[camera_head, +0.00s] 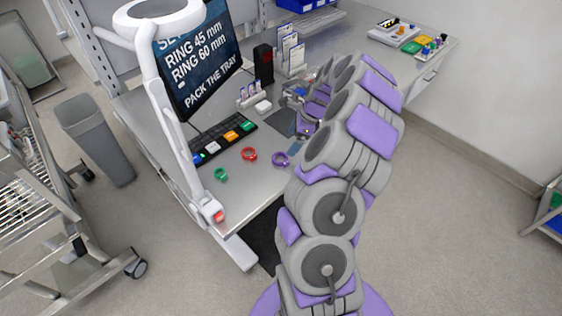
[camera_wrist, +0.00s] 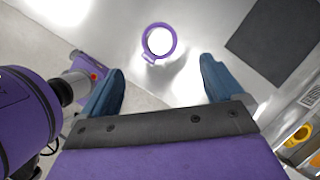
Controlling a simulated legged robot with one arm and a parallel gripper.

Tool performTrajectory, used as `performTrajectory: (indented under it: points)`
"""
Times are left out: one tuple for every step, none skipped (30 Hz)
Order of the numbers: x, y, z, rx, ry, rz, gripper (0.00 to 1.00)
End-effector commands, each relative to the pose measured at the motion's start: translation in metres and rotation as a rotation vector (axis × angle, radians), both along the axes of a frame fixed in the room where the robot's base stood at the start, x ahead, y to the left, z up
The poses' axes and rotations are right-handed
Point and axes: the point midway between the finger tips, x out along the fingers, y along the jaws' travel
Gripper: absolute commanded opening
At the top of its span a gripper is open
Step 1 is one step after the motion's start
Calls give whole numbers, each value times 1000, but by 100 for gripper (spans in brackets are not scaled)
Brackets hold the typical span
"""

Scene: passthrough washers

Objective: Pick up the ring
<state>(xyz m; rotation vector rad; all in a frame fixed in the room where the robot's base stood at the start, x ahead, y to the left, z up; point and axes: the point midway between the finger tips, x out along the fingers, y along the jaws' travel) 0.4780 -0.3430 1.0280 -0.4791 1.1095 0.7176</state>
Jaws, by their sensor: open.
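A purple ring (camera_head: 275,160) with a small tab lies flat near the front edge of the grey bench top. It also shows in the wrist view (camera_wrist: 149,59), ahead of the fingertips and roughly centred between them. A red ring (camera_head: 249,160) and a green ring (camera_head: 217,175) lie to its left in the head view. My gripper (camera_wrist: 162,72) is open, its two blue fingers apart with nothing between them. In the head view my gripper is partly hidden by my arm, above the bench behind the purple ring.
A keyboard-like panel with coloured keys (camera_head: 231,136) lies behind the rings. A lamp-like white stand (camera_head: 175,120) and a monitor (camera_head: 197,60) rise at left. A dark mat (camera_wrist: 275,40) lies right of the purple ring in the wrist view. Bare bench surrounds the ring.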

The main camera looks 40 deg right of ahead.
Motion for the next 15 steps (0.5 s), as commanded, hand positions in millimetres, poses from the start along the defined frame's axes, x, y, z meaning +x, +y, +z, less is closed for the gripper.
performTrajectory:
  points:
    - [2, 4, -12, 4, 4, 3, 95]
    - [4, 6, -18, 4, 5, 3, 95]
    - [5, 7, -25, 4, 4, 2, 95]
    - [7, 7, -29, 3, 3, 2, 95]
    - [8, 8, -33, 3, 3, 2, 95]
    - [10, 8, -36, 3, 2, 2, 95]
    - [10, 8, -38, 2, 1, 2, 95]
    - [11, 8, -40, 2, 1, 2, 95]
    - [11, 9, -41, 2, -1, 3, 95]
    - [11, 9, -42, 2, -1, 3, 95]
    - [12, 10, -43, 2, 0, 2, 95]
    - [12, 11, -46, 2, 0, 2, 95]
    - [13, 12, -49, 3, 0, 2, 95]
    - [14, 13, -52, 3, 0, 2, 95]
    - [15, 15, -57, 4, 0, 2, 95]
